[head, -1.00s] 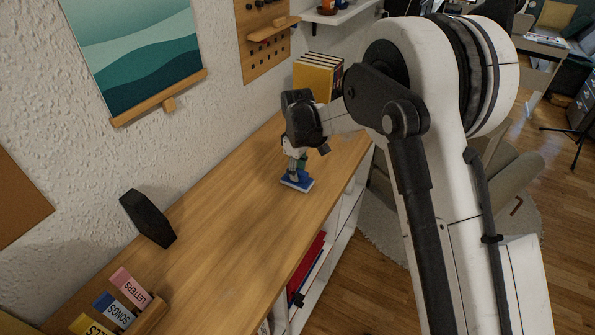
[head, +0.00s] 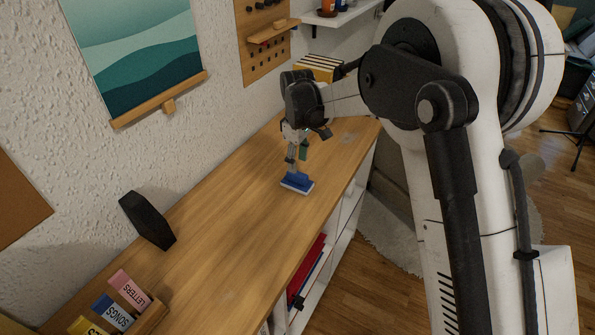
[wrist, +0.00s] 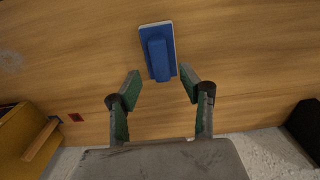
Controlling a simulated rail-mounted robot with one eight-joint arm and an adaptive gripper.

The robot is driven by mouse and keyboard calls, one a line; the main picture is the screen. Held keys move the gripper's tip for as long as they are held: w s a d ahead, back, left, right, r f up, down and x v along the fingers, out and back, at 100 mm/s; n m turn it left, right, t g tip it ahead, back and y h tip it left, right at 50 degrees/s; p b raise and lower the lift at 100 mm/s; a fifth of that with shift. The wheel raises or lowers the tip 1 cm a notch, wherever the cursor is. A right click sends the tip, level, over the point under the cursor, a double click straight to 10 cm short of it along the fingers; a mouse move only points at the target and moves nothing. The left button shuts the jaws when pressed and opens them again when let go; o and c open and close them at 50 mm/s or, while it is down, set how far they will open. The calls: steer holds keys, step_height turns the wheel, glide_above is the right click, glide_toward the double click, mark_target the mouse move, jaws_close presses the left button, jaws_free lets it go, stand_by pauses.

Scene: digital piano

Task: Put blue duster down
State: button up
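The blue duster (head: 297,184) lies on the wooden top of the shelf unit, its pale base down. In the wrist view the duster (wrist: 158,50) lies flat on the wood, beyond my fingertips, with its raised blue handle pointing toward me. My gripper (head: 297,155) is above the duster in the head view. In the wrist view my gripper (wrist: 161,80) is open, with its green-padded fingers spread to either side of the near end of the handle. Neither finger touches the duster.
The shelf top (head: 220,225) is clear around the duster. A black block-like object (head: 147,220) stands near the wall. Labelled dividers (head: 120,300) in a wooden holder are at the near left. Yellow books (head: 318,68) stand beyond my gripper.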

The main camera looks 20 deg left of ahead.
mark_target(298, 173)
step_height(298, 173, up, 6)
steer(key=shift+r, duration=0.25)
steer(key=shift+d, duration=0.1)
steer(key=s+d+r+m+t, duration=0.1)
steer(key=s+d+r+m, duration=0.15)
steer(key=d+r, duration=0.4)
steer(key=s+d+r+m+t+y, duration=0.1)
steer(key=s+d+r+m, duration=0.2)
steer(key=d, duration=0.7)
steer(key=s+d+r+m+t, duration=0.1)
steer(key=s+d+r+m, duration=0.1)
steer(key=s+d+r, duration=0.45)
steer(key=s+d+f+m+t, duration=0.2)
steer(key=s+d+f+m, duration=0.1)
steer(key=s+d, duration=0.6)
steer(key=s+d+f+m+t+h, duration=0.1)
steer(key=s+d+f+m+t, duration=0.1)
steer(key=s+d+m, duration=0.3)
steer(key=s+d+f, duration=0.1)
steer(key=s+d, duration=0.2)
steer(key=shift+s+d, duration=0.35)
steer(key=shift+s, duration=0.05)
steer(key=shift+f, duration=0.1)
